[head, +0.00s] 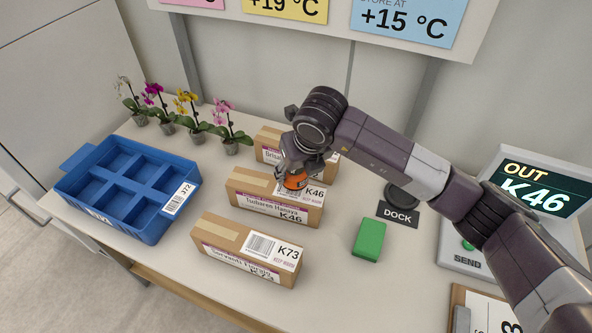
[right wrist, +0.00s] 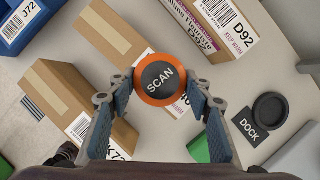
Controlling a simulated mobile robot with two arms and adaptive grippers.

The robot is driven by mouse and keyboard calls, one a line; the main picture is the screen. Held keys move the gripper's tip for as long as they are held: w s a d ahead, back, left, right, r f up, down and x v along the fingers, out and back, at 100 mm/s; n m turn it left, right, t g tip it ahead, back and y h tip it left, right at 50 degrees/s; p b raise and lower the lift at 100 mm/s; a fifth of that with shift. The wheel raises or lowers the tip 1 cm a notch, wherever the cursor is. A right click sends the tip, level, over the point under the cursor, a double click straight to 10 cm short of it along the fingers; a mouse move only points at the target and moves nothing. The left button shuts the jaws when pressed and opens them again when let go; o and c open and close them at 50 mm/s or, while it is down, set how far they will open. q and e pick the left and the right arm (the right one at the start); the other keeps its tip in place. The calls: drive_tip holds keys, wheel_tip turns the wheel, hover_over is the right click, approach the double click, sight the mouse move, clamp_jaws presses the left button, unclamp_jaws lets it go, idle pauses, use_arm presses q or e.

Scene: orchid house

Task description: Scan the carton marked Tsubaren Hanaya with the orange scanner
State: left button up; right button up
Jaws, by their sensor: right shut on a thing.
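My right gripper (head: 300,170) is shut on the orange scanner (head: 297,181), a round puck whose dark face reads SCAN in the right wrist view (right wrist: 160,82). It holds the scanner just above the label end of the middle carton (head: 245,197). That carton is marked K46, and its small name strip looks like Tsubaren Hanaya. In the right wrist view the scanner covers much of the carton's (right wrist: 108,35) white label. I cannot tell whether scanner and carton touch. My left gripper is not in view.
A K73 carton (head: 225,235) stands in front, a D92 carton (right wrist: 190,15) behind. A blue crate (head: 150,232) and several potted orchids are left. To the right are a green block (head: 369,239), the empty dock (head: 402,195) and a screen (head: 535,188) reading OUT K46.

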idle(0.4)
wheel_tip(320, 180, up, 10)
drive_tip(key=p, duration=0.4)
idle(0.3)
